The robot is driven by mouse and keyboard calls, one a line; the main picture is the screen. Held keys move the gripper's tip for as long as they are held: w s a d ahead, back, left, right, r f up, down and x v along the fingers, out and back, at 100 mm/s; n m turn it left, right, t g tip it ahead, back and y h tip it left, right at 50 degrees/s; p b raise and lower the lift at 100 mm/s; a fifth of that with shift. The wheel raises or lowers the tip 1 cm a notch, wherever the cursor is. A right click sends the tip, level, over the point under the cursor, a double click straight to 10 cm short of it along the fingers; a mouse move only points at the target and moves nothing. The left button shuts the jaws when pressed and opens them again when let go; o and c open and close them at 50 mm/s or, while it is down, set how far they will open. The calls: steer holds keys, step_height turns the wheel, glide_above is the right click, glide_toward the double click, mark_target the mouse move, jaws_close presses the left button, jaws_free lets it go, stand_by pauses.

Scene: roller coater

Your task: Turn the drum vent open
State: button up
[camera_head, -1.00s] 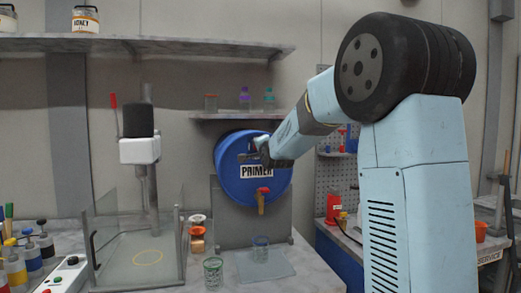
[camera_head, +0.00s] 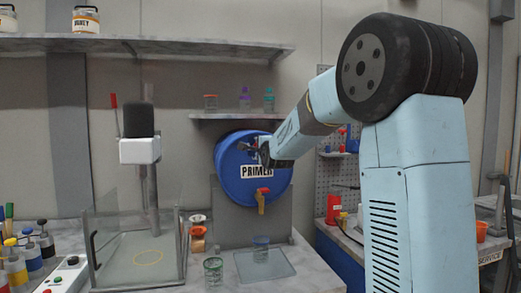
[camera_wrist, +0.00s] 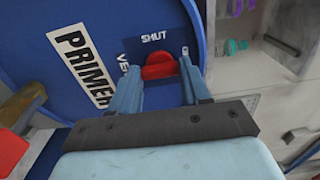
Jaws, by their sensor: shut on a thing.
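The blue primer drum (camera_head: 232,180) lies on its side in a grey stand, its round face toward me. The wrist view shows the same drum face (camera_wrist: 45,20) with a white PRIMER label. A dark vent plate reading SHUT (camera_wrist: 153,38) is on it, with part of another word, "VE", at its left. The red vent knob (camera_wrist: 158,66) sits below the word SHUT. My gripper (camera_wrist: 160,75) has one finger on each side of the knob and is shut on it. In the head view my gripper (camera_head: 257,148) is at the drum's upper face, and it hides the knob there.
A yellow tap with a red handle (camera_head: 262,192) is low on the drum, above a clear cup (camera_head: 261,248) on a flat tray (camera_head: 283,265). A shelf (camera_head: 230,116) with small bottles is just above. A glass-walled stand (camera_head: 115,250) is at left.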

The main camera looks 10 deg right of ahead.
steer(key=shift+d+f, duration=0.2)
steer(key=shift+f, duration=0.1)
steer(key=o, duration=0.8)
steer(key=shift+c, duration=0.2)
steer(key=o, duration=0.3)
steer(key=shift+a+r, duration=0.1)
steer(key=shift+r, duration=0.05)
steer(key=s, duration=1.3)
steer(key=shift+s, duration=0.4)
steer(key=s+f+n+g, duration=0.4)
steer(key=s+f+n, duration=0.1)
steer(key=s, duration=0.6)
steer(key=s+f+n+g, duration=0.4)
steer(key=s+f+n, duration=0.2)
steer(key=s, duration=0.6)
steer(key=s+f+n+g, duration=0.4)
steer(key=s+n, duration=0.3)
steer(key=s, duration=0.4)
steer(key=shift+s+f, duration=0.2)
steer(key=shift+f, duration=0.5)
